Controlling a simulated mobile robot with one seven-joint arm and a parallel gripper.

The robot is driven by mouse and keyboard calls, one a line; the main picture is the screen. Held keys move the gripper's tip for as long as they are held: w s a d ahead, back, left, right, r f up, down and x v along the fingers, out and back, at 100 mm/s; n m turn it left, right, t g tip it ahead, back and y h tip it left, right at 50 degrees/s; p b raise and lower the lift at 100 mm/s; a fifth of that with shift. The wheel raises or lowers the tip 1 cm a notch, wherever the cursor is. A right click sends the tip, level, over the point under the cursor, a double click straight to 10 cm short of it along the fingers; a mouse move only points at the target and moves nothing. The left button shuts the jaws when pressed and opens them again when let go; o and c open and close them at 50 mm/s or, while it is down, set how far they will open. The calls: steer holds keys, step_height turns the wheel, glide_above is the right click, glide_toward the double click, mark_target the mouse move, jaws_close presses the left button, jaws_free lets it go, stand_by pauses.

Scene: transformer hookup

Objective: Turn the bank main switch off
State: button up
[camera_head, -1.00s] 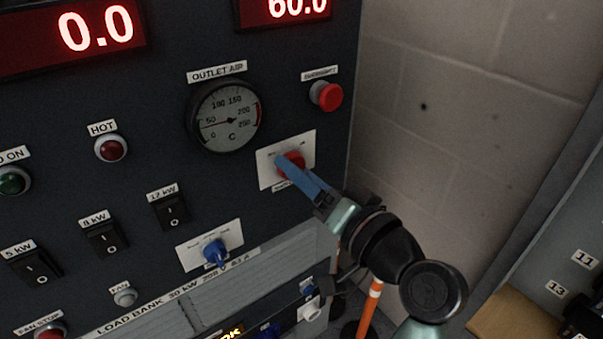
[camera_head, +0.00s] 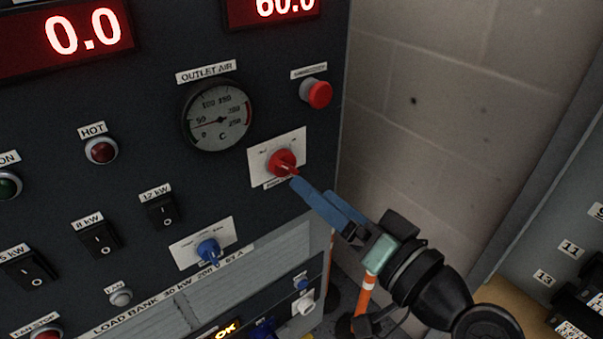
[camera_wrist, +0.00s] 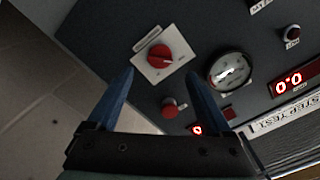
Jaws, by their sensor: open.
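The main switch is a red rotary knob (camera_head: 283,163) on a white plate (camera_head: 262,179) at the right of the dark load bank panel. The wrist view also shows the red knob (camera_wrist: 159,57), with its white plate (camera_wrist: 180,46) around it. My gripper (camera_head: 296,186) is in front of the panel, just to the lower right of the knob. Its blue fingers are apart and empty. In the wrist view the knob lies ahead, beyond the gap between the fingertips (camera_wrist: 160,78), with nothing held.
A red push button (camera_head: 319,94) sits above the switch and a round gauge (camera_head: 218,117) to its left. A blue knob (camera_head: 208,252) is below left. Black rocker switches (camera_head: 163,211) are further left. A block wall (camera_head: 440,110) stands to the right.

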steer(key=v, duration=0.5)
steer(key=shift+s+d, duration=0.25)
steer(key=shift+s, duration=0.1)
